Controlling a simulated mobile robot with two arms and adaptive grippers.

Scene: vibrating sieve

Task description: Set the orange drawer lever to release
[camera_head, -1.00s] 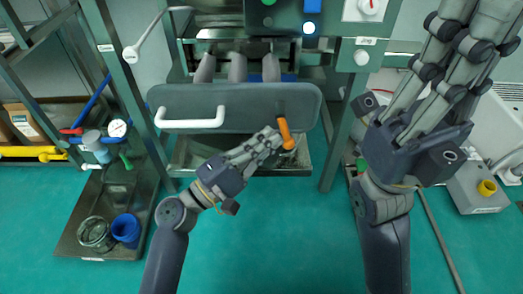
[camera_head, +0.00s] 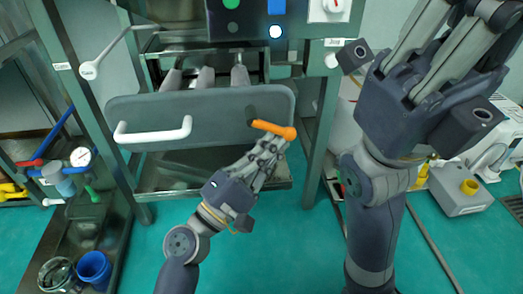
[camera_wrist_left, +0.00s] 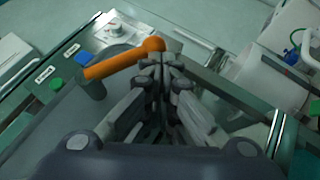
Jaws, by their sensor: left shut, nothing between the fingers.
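The orange drawer lever (camera_head: 274,129) is on the right part of the grey drawer front (camera_head: 165,108). It lies nearly level, its knob end to the right and tilted slightly down. My left gripper (camera_head: 270,148) is shut and empty, its fingertips just below the lever near the knob. In the left wrist view the lever (camera_wrist_left: 122,60) passes just beyond my left fingertips (camera_wrist_left: 160,62); I cannot tell whether they touch. My right gripper (camera_head: 450,45) is raised at the right, its fingertips cut off by the top edge.
A white handle (camera_head: 152,132) sits on the drawer front, left of the lever. A control panel (camera_head: 310,17) with buttons and a knob is above. A blue container (camera_head: 94,267) stands at the lower left. Green floor in front of the drawer is clear.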

